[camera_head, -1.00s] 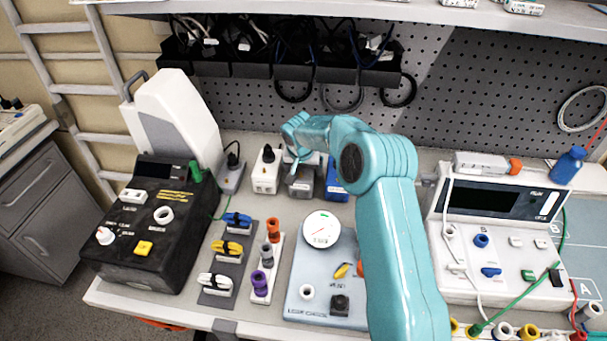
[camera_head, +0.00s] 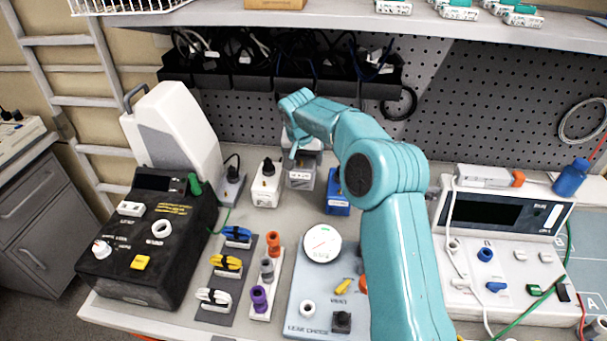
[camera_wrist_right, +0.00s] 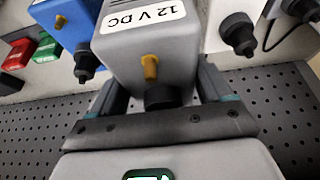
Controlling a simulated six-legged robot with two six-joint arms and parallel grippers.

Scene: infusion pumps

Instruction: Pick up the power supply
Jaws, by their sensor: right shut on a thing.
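A grey power supply (camera_head: 301,179) with a white label is between a white power supply (camera_head: 265,186) and a blue one (camera_head: 337,198) in the head view. In the right wrist view the grey power supply (camera_wrist_right: 150,55) shows its "12 V DC" label, a yellow-brown knob and a black plug end. My right gripper (camera_head: 301,158) is shut on it from above, a finger on each side. The grey block looks raised a little above the bench, with its base higher than its neighbours' bases. My left gripper is not in view.
The cable bins (camera_head: 285,75) hang on the pegboard just behind my gripper. A black tester (camera_head: 150,240) stands at left, a leak checker panel (camera_head: 320,285) in front, and a white console (camera_head: 500,240) at right. Some bare bench shows behind the leak checker.

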